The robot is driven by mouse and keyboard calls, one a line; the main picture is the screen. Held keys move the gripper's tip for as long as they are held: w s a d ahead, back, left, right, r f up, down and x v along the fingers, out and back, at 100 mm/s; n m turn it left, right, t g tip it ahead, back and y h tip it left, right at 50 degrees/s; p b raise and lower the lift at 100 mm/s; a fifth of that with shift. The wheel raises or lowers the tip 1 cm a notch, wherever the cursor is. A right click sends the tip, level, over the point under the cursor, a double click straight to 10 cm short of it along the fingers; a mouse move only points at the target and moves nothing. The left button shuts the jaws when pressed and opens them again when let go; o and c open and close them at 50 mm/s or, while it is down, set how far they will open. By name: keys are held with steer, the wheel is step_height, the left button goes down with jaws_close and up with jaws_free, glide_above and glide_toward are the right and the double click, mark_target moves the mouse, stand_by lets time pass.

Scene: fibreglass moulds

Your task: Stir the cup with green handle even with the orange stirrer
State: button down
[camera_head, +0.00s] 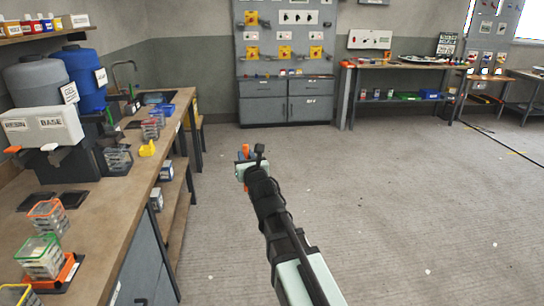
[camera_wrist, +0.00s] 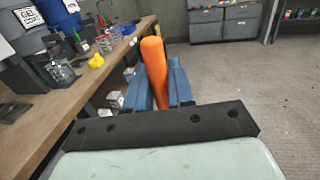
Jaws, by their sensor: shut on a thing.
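The cup with green handle (camera_head: 40,259) is a clear cup with a green rim, standing on the wooden bench at the lower left of the head view, on an orange and black stand. The orange stirrer (camera_wrist: 153,62) is upright in the wrist view, between the blue fingers of my gripper (camera_wrist: 160,82). My gripper is shut on it. In the head view my gripper (camera_head: 244,158) is over the open floor, right of the bench and well apart from the cup. Only a bit of orange shows there. The stirrer's lower end is hidden.
The bench (camera_head: 100,235) also holds a cup with an orange rim (camera_head: 47,216), a yellow-rimmed cup (camera_head: 14,294) at the picture edge, a resin and base dispenser (camera_head: 42,128), and a yellow object (camera_head: 147,149). Grey cabinets (camera_head: 287,102) stand at the back. The floor is mostly clear.

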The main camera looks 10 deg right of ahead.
steer(key=s+a+r+n+g+y, duration=0.1)
steer(key=s+a+y, duration=0.15)
steer(key=a, duration=0.65)
steer(key=s+a+r+n+g+y, duration=0.15)
steer(key=s+a, duration=0.25)
steer(key=a, duration=0.5)
steer(key=s+a+r+n+y, duration=0.1)
steer(key=s+a+n+y, duration=0.15)
steer(key=a, duration=0.65)
steer(key=s+a+r+n+g+y, duration=0.1)
steer(key=s+a+r+g+y, duration=0.15)
steer(key=s+a, duration=0.6)
steer(key=s+a+r+n+g+y, duration=0.1)
steer(key=s+a+r, duration=0.3)
steer(key=a, duration=0.7)
steer(key=s+a+r+n+g+y, duration=0.1)
steer(key=s+a+n, duration=0.1)
steer(key=s+a, duration=0.7)
steer(key=w+f+m+t, duration=0.1)
steer(key=w+f, duration=0.1)
steer(key=f, duration=0.4)
steer(key=w+a+f+m+t+h, duration=0.1)
steer(key=w+f, duration=0.2)
steer(key=f, duration=0.4)
steer(key=shift+a+f+h, duration=0.25)
steer(key=shift+h, duration=0.05)
steer(key=shift+w, duration=0.1)
